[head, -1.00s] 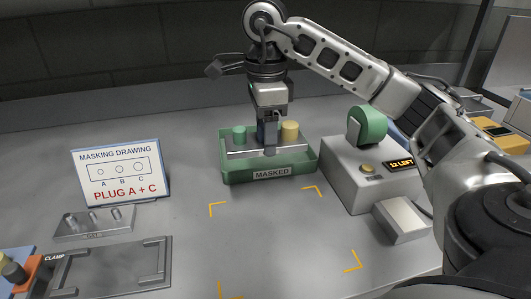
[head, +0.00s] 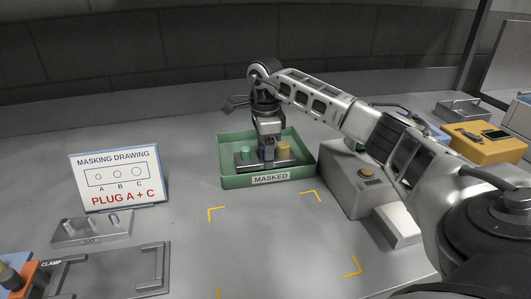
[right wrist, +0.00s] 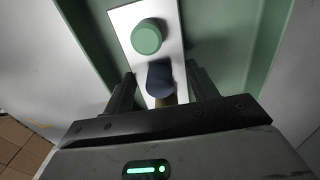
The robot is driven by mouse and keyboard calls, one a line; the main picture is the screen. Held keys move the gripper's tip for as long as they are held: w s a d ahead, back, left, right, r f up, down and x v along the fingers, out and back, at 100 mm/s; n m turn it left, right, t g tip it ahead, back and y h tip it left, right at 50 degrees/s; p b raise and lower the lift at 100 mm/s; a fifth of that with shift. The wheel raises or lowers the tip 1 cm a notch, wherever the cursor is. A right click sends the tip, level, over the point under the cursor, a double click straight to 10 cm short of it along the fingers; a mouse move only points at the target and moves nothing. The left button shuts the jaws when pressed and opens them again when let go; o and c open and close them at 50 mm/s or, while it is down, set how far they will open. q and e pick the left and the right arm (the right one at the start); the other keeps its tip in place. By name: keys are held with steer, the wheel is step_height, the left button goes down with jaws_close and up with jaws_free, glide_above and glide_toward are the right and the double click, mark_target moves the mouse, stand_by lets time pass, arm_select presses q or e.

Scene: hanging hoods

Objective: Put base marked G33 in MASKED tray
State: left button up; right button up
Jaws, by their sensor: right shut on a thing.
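The green MASKED tray (head: 240,182) stands at the back middle of the table. A grey base (head: 242,164) is inside it, with a green plug (head: 244,154) at its left end and a yellow plug (head: 283,150) at its right end. My right gripper (head: 267,156) points down over the base, shut around its dark blue middle part. In the right wrist view the fingers flank that blue part (right wrist: 160,77), the green plug (right wrist: 147,38) is clear, and the yellow plug is mostly hidden. No G33 mark is readable. My left gripper is not in view.
A sign (head: 117,176) reads PLUG A + C. Another grey base (head: 92,228) and a CLAMP fixture (head: 112,270) are at the left. A grey box (head: 343,190) stands right of the tray, partly behind my arm. Yellow corner marks (head: 214,213) bound clear table in front.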

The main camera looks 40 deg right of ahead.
steer(key=shift+f, duration=0.5)
steer(key=shift+f, duration=0.1)
steer(key=o, duration=1.4)
steer(key=shift+c, duration=0.2)
step_height(320, 180, up, 12)
steer(key=shift+r, duration=0.1)
